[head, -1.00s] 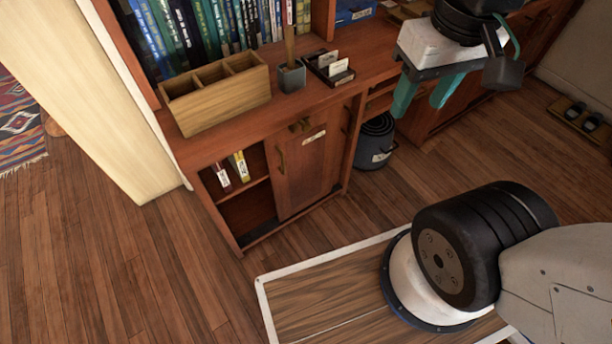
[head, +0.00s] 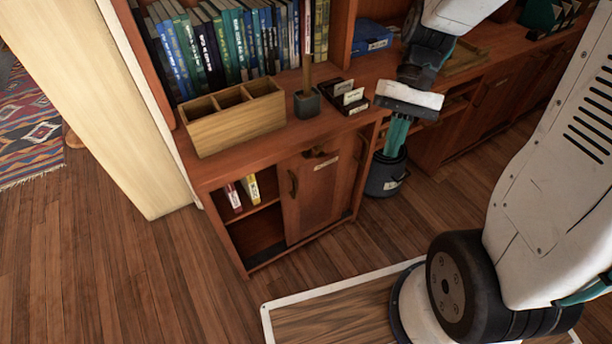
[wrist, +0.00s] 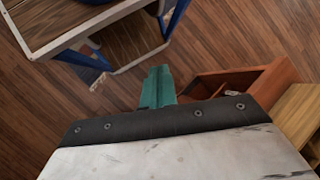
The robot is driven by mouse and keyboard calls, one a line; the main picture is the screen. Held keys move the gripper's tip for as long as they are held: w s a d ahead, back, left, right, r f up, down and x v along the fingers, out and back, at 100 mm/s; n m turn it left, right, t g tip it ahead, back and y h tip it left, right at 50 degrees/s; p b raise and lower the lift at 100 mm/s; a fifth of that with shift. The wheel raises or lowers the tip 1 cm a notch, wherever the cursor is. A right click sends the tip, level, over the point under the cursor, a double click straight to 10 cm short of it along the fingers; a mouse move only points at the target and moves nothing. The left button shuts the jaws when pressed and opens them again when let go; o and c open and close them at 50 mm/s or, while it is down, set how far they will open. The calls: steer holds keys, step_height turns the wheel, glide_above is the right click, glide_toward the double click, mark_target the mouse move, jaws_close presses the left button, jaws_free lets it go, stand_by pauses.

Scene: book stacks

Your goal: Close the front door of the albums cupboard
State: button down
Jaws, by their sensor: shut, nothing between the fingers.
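The albums cupboard (head: 210,182) is a red-brown unit below the bookshelf in the head view. Its front door (head: 312,196) is a panel with a dark handle at its left edge, covering the right part of the front. The left part is open, showing a red-and-white album (head: 233,197) and a yellow one (head: 251,188) on an inner shelf. My gripper (head: 392,152) is shut and empty, teal fingers pointing down, to the right of the cupboard and apart from the door. In the wrist view the fingers (wrist: 157,88) are together, with the cupboard (wrist: 276,82) to their right.
A wooden organiser (head: 240,122), a dark pot (head: 307,103) and a card holder (head: 346,97) stand on the cupboard top. A grey bucket (head: 382,180) stands on the floor behind my fingers.

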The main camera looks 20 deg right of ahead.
steer(key=w+f+m+t+y, duration=0.1)
steer(key=w+f+t+y, duration=0.3)
steer(key=f, duration=0.7)
steer(key=w+f+m+t+y, duration=0.1)
steer(key=w+f+y, duration=0.45)
steer(key=f, duration=0.55)
steer(key=w+f+m+t+y, duration=0.25)
steer(key=w+f, duration=0.35)
steer(key=f, duration=0.6)
steer(key=n+t, duration=0.4)
glide_toward(292, 174)
steer(key=w+a+f, duration=0.1)
steer(key=w, duration=0.3)
steer(key=a, duration=0.1)
steer(key=s+a, duration=0.1)
steer(key=a, duration=0.1)
steer(key=shift+s+a+f+g+y, duration=0.1)
steer(key=shift+s+a+g+y, duration=0.05)
steer(key=shift+g+y, duration=0.15)
steer(key=shift+s+a, duration=0.2)
steer(key=shift+a, duration=0.2)
